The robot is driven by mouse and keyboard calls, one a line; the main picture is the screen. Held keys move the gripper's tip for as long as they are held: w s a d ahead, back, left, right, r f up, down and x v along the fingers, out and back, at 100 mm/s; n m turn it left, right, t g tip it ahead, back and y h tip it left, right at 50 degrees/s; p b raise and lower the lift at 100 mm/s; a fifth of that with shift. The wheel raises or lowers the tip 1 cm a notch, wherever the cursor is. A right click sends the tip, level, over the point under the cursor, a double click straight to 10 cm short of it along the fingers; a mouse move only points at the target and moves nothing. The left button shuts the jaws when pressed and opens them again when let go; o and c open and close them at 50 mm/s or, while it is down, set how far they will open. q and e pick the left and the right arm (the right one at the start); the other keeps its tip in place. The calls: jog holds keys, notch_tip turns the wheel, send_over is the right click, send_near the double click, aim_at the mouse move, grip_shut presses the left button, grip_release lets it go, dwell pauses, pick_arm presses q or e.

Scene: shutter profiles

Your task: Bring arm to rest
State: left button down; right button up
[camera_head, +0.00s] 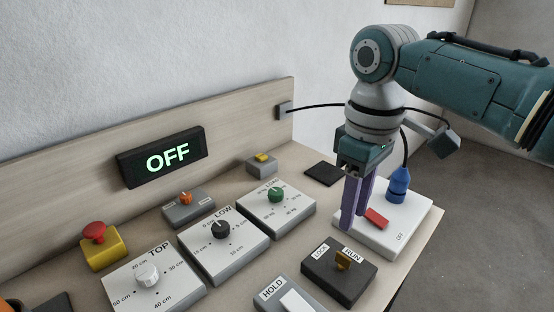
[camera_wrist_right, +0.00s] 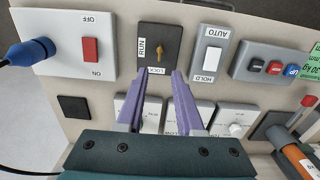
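My right gripper (camera_head: 353,220) hangs down over the right part of the control table, its two purple fingers pointing at the boards. In the right wrist view my right gripper (camera_wrist_right: 159,76) shows its fingers apart with nothing between them. The fingers are near the white switch box (camera_head: 405,235) with the red rocker (camera_head: 376,218) and the LOCK/RUN box (camera_head: 322,276) with its brass key knob (camera_head: 343,258). Whether they touch anything cannot be told. My left gripper is not in view.
The OFF display (camera_head: 163,157) stands at the back panel. Knob boxes TOP (camera_head: 190,297), LOW (camera_head: 252,252) and a green-knob box (camera_head: 298,221) fill the middle. A red emergency button (camera_head: 94,231) is at left. A blue plug (camera_head: 398,183) with cable rises beside the arm.

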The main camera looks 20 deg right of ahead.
jog(key=shift+f, duration=0.1)
jog(key=s+a+f+t+y, duration=0.1)
jog(key=s+a+f, duration=0.1)
jog(key=s+a, duration=0.25)
jog(key=s+a+f+t, duration=0.1)
jog(key=s+a+f, duration=0.2)
jog(key=s, duration=0.3)
jog(key=s+d+r+m+t, duration=0.1)
jog(key=s+r, duration=0.2)
jog(key=s, duration=0.2)
jog(key=s+r+m+t, duration=0.1)
jog(key=s+r+m, duration=0.15)
jog(key=s, duration=0.35)
notch_tip(320, 180, up, 37)
jog(key=p, duration=3.7)
jog(key=shift+w+d+r+n+h, duration=0.15)
jog(key=shift+w+r+n+h, duration=0.05)
jog(key=shift+n+h, duration=0.25)
